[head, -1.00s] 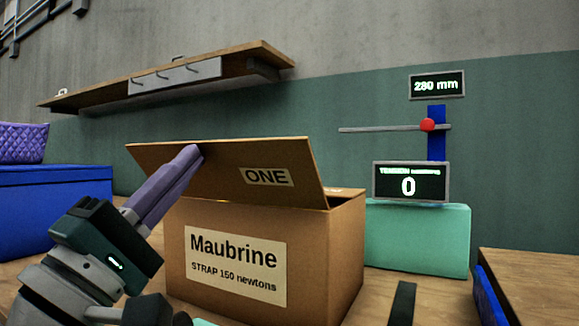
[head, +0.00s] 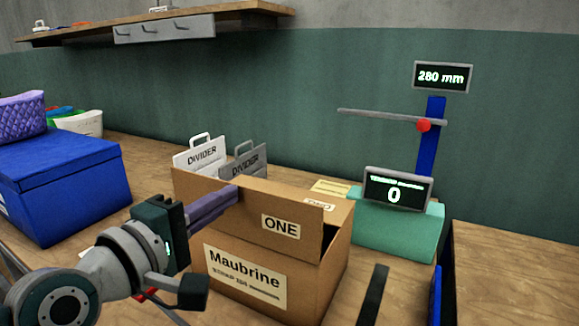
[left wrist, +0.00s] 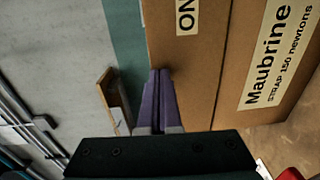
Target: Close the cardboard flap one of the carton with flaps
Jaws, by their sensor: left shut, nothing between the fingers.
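The brown carton (head: 300,290) stands on the bench, with a "Maubrine" label on its front. Its flap one (head: 255,207), labelled "ONE", stands raised along the front top edge; a dark gap shows at its right end. A second flap (head: 320,205) with a partly hidden label lies behind it. My left gripper (head: 236,190) is shut and empty, its purple fingertips at the left part of flap one; I cannot tell whether they touch it. In the left wrist view, the shut fingertips (left wrist: 160,72) are beside the flap's edge (left wrist: 180,60). My right gripper is not in view.
Divider cards (head: 200,154) stand behind the carton. A green press base (head: 400,235) with a "0" display (head: 398,188) is at right, and a blue box (head: 65,180) at left. A dark strip (head: 372,295) lies right of the carton.

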